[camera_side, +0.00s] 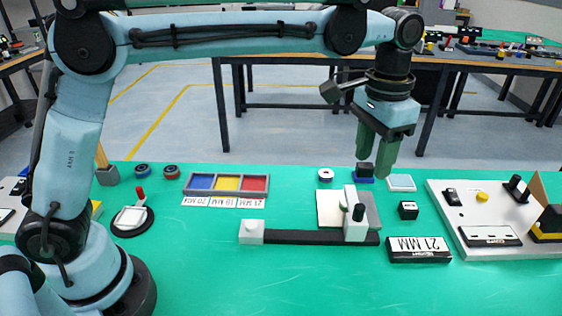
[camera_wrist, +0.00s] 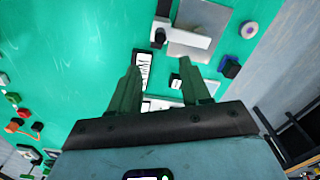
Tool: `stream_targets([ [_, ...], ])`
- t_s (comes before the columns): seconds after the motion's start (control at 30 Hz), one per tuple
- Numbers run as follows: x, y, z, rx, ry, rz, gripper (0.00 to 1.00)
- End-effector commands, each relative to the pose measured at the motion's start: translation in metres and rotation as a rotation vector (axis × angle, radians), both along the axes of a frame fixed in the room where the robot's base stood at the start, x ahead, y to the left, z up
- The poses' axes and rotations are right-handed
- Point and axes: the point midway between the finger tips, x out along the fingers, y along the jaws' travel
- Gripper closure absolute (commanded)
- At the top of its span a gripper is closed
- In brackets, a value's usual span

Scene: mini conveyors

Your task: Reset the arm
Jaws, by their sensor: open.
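My gripper (camera_side: 376,158) has green fingers and hangs in the air above the right part of the green table (camera_side: 190,275). It points down, and its fingers are apart with nothing between them. In the wrist view my gripper (camera_wrist: 158,82) also shows open and empty, with the table below it. No object is in its grasp.
A tray with blue, yellow and red compartments (camera_side: 228,194) lies at the middle back. A dark bar with white end blocks (camera_side: 310,237) lies in front. A "21 MM" block (camera_side: 419,250) and a white panel with knobs (camera_side: 480,240) are at the right.

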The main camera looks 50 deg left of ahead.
Motion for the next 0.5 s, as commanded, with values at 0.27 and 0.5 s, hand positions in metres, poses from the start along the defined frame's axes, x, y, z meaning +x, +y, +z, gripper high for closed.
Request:
stream_targets([
  [0.27,-0.016,0.045,0.013,-0.039,-0.099,0.072,0.53],
  [0.5,-0.048,0.1,0.014,-0.082,-0.243,0.167,0.53],
])
